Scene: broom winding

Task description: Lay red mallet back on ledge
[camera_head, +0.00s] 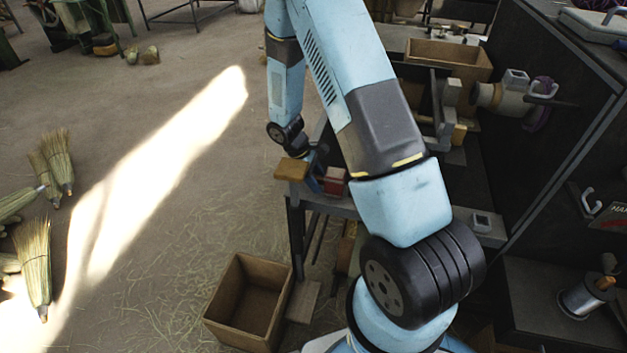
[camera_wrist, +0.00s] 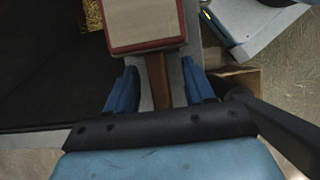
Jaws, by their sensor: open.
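The red mallet (camera_wrist: 145,45) shows in the wrist view, its red-edged head with a pale face at the top and its brown handle running down the middle. In the head view its red head (camera_head: 333,181) is at the bench's near left corner, beside my gripper (camera_head: 316,182). In the wrist view my gripper (camera_wrist: 161,88) is open, with one blue finger on each side of the handle and gaps between. The mallet appears to rest on the grey ledge (camera_wrist: 187,50); the head hides part of it. The ledge also shows in the head view (camera_head: 345,206).
A tan block (camera_head: 291,168) sits at the bench's left corner, close to my wrist. An open wooden box (camera_head: 249,300) stands on the floor below. A wooden crate (camera_head: 450,58) and clamp-like fittings (camera_head: 445,115) are farther back. Brooms (camera_head: 36,255) lie at far left.

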